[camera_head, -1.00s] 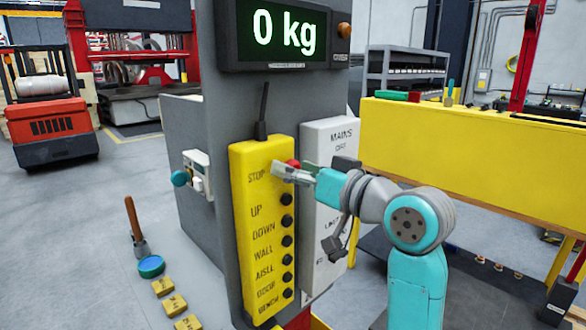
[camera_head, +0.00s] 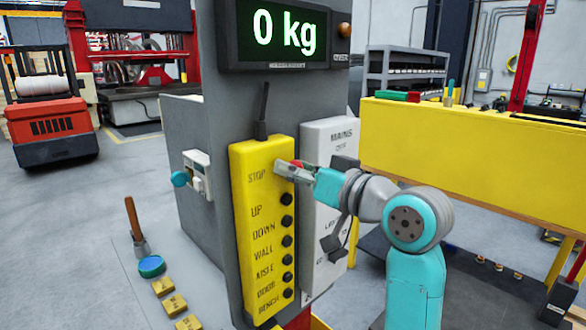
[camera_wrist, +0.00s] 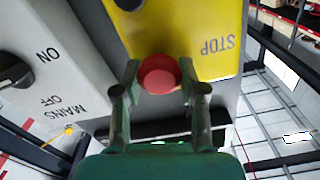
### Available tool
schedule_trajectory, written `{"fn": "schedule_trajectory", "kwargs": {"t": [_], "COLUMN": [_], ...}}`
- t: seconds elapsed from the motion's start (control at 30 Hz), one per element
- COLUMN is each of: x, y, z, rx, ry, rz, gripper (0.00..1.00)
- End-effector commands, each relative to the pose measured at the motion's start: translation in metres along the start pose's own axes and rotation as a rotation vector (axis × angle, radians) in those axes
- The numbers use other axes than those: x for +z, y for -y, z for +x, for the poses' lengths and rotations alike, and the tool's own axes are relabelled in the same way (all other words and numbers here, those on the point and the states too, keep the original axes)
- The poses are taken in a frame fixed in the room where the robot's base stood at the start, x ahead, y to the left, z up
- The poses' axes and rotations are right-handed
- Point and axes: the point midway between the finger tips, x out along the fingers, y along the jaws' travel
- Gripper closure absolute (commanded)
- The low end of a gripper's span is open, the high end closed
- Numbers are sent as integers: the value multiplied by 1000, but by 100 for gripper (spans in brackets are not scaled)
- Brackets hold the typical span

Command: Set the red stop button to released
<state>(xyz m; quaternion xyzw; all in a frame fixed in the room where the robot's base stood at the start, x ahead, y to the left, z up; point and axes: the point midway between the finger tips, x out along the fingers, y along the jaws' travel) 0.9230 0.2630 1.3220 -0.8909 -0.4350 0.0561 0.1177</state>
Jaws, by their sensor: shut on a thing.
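The red stop button (camera_wrist: 159,74) is on the yellow control box (camera_head: 258,215), beside the word STOP at the box's top. In the wrist view my gripper (camera_wrist: 160,78) has one finger on each side of the red button's head and is shut on it. Whether the button is pushed in or out cannot be told.
Several black buttons (camera_head: 287,221) run down the box below STOP. A white mains panel (camera_head: 330,150) with a black rotary switch (camera_wrist: 14,70) stands close to the right in the head view. A dark display (camera_head: 285,35) reading 0 kg hangs above.

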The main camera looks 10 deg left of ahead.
Motion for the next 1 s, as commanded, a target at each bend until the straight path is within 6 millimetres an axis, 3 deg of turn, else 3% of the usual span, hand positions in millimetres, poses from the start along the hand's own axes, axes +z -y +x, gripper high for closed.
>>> {"fn": "schedule_trajectory", "kwargs": {"t": [0.2,0.23,0.3,0.73,1.0], "x": [2,2,2,1,1], "y": [0,0,0,0,-2], "z": [-1,-1,-1,-8,-54], "rx": [1,1,0,1,4], "ry": [6,6,5,2,1], "rz": [1,1,1,-1,-1], "gripper": [100,52,34,33,33]}}
